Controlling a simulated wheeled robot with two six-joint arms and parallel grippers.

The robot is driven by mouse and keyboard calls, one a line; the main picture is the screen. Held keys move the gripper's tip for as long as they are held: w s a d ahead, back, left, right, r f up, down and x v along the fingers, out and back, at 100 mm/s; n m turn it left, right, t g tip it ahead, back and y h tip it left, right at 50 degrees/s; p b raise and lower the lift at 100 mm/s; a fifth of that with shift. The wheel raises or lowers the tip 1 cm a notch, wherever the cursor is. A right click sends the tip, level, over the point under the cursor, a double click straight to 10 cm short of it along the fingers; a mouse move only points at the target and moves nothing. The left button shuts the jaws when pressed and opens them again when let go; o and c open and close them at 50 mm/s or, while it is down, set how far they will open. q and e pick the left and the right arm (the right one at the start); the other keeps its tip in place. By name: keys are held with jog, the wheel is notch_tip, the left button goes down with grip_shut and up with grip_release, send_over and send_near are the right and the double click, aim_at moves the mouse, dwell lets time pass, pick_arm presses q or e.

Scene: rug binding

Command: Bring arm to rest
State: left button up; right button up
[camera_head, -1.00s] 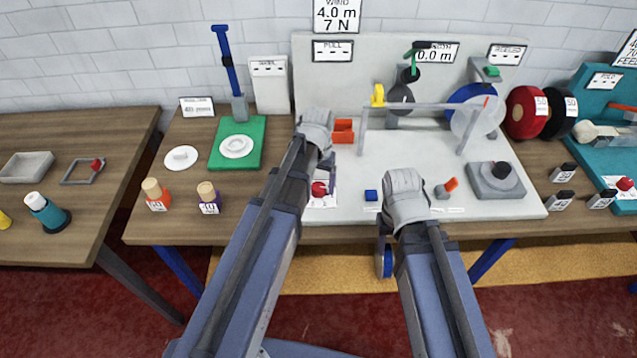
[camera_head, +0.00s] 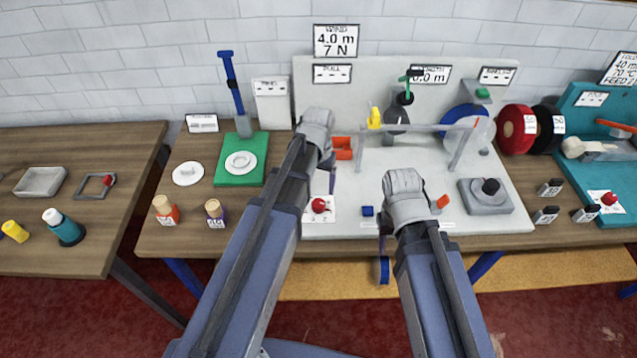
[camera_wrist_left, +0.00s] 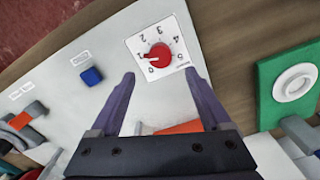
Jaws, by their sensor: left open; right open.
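My left gripper (camera_head: 331,180) hangs over the left part of the light grey board, mostly hidden behind its own wrist in the head view. In the left wrist view its two purple fingers (camera_wrist_left: 159,76) are apart with nothing between them. The red dial knob (camera_wrist_left: 158,56) on its numbered white plate lies just beyond the fingertips; it also shows in the head view (camera_head: 319,205). My right gripper (camera_head: 384,238) points down near the board's front edge, largely hidden by its wrist. I see nothing held in it.
A blue block (camera_head: 367,211) sits between the arms. A metal frame (camera_head: 418,128) with discs stands behind the right wrist. A green plate (camera_head: 241,185) and two wooden-topped stamps (camera_head: 165,209) lie left. A separate table (camera_head: 60,190) stands further left.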

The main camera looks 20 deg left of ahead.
pick_arm(q)
jog(key=s+d+m+y, duration=0.1)
jog(key=s+d+m, duration=0.2)
jog(key=s+d, duration=0.7)
jog(key=s, duration=0.4)
jog(key=shift+s+d, duration=0.15)
jog(key=shift+s, duration=0.1)
